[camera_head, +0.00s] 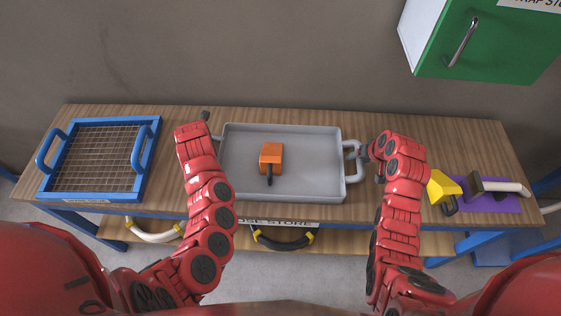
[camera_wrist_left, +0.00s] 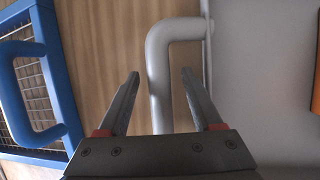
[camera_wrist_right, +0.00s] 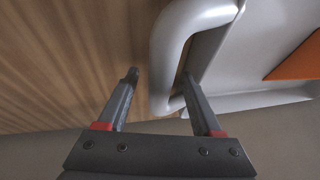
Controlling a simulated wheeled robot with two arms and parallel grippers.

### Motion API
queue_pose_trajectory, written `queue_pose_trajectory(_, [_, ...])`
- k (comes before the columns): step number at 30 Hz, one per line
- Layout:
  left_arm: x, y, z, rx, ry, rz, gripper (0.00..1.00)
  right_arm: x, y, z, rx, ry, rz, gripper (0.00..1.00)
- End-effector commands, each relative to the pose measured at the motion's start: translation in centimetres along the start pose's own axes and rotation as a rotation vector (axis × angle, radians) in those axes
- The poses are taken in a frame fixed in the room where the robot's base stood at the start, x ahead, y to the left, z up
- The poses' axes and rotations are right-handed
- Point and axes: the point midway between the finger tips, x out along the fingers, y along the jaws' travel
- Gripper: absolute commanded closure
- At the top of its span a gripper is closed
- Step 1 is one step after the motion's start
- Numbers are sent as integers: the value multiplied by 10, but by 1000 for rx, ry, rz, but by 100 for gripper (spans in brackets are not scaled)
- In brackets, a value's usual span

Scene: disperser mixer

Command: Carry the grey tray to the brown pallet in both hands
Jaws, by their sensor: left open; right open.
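The grey tray (camera_head: 305,185) lies on the wooden bench, with an orange block-like item (camera_head: 271,155) with a dark handle inside it. My left gripper (camera_wrist_left: 160,85) is open at the tray's left handle (camera_wrist_left: 157,60); the handle bar shows between its two fingers. My right gripper (camera_head: 367,151) is open at the tray's right handle (camera_head: 352,160). In the right wrist view that handle (camera_wrist_right: 168,50) shows between and beyond the fingers of my right gripper (camera_wrist_right: 160,85). Contact with either handle cannot be told. The brown pallet is not in view.
A blue-framed mesh sieve (camera_head: 98,158) lies on the bench at the left. A yellow tool (camera_head: 442,188) and a brush-like tool on a purple mat (camera_head: 490,203) lie at the right. A green cabinet (camera_head: 487,45) hangs above. Hoses (camera_head: 283,240) lie on the lower shelf.

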Motion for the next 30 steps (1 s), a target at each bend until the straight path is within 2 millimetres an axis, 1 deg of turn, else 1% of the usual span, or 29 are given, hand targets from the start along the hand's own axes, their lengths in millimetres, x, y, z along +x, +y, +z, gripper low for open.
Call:
queue_pose_trajectory(2, [0,0,0,0,0,0,35,0,0,0,0,0,0,35])
queue_pose_trajectory(3, [0,0,0,0,0,0,42,0,0,0,0,0,0,42])
queue_pose_trajectory(8, [0,0,0,1,0,0,71,0,0,0,0,0,0,71])
queue_pose_trajectory(9, [0,0,0,1,0,0,78,0,0,0,0,0,0,78])
queue_pose_trajectory(11, [0,0,0,1,0,0,89,0,0,0,0,0,0,89])
queue_pose_trajectory(12, [0,0,0,1,0,0,96,0,0,0,0,0,0,96])
queue_pose_trajectory(13, [0,0,0,1,0,0,100,0,0,0,0,0,0,100])
queue_pose_trajectory(30, [0,0,0,1,0,1,100,0,0,0,0,0,-1,100])
